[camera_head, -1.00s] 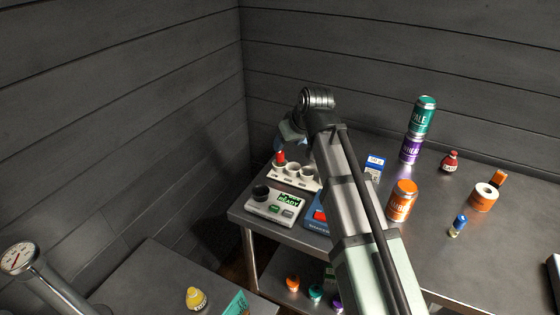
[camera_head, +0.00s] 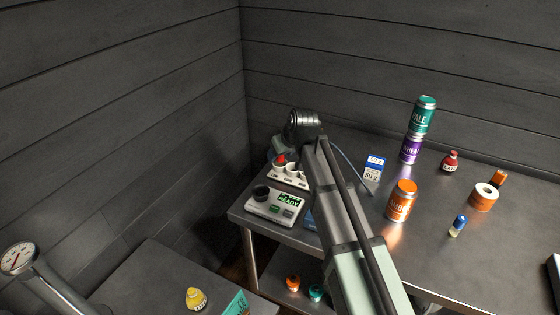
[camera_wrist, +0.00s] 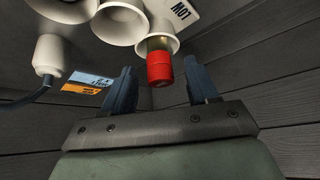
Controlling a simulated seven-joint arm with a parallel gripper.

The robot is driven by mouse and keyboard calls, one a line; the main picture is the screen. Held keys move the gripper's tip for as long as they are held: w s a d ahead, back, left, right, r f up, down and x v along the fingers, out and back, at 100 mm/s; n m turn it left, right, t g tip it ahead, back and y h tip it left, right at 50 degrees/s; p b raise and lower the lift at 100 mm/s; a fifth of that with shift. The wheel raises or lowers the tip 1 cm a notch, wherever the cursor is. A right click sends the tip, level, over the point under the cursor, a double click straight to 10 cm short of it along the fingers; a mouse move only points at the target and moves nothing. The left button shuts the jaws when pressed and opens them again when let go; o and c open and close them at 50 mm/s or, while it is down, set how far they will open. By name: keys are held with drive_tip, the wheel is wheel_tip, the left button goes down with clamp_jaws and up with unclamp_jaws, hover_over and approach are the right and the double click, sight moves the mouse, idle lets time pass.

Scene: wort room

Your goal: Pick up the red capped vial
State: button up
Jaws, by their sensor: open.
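The red capped vial (camera_head: 281,160) stands in the leftmost cup of a white rack (camera_head: 273,176) in the head view, partly hidden by my wrist. In the wrist view its red cap (camera_wrist: 160,70) sticks out of a white cup, with a yellowish glass part above the cap in the picture. My gripper (camera_wrist: 162,88) is open and empty. Its two dark fingers are apart, one to the left and one to the right of the cap in the picture.
A grey device with a green "READY" display (camera_head: 289,200) stands in front of the rack. Other white cups (camera_wrist: 120,22) adjoin the vial's cup. A blue-and-white box (camera_head: 374,169), an orange can (camera_head: 402,201) and stacked cans (camera_head: 411,150) stand to the right. The wall is close behind.

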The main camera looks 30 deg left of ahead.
drive_tip(key=shift+w+a+f, duration=0.2)
drive_tip(key=shift+a+f, duration=0.1)
drive_tip(key=shift+f, duration=0.25)
clamp_jaws()
drive_tip(key=shift+r, duration=0.15)
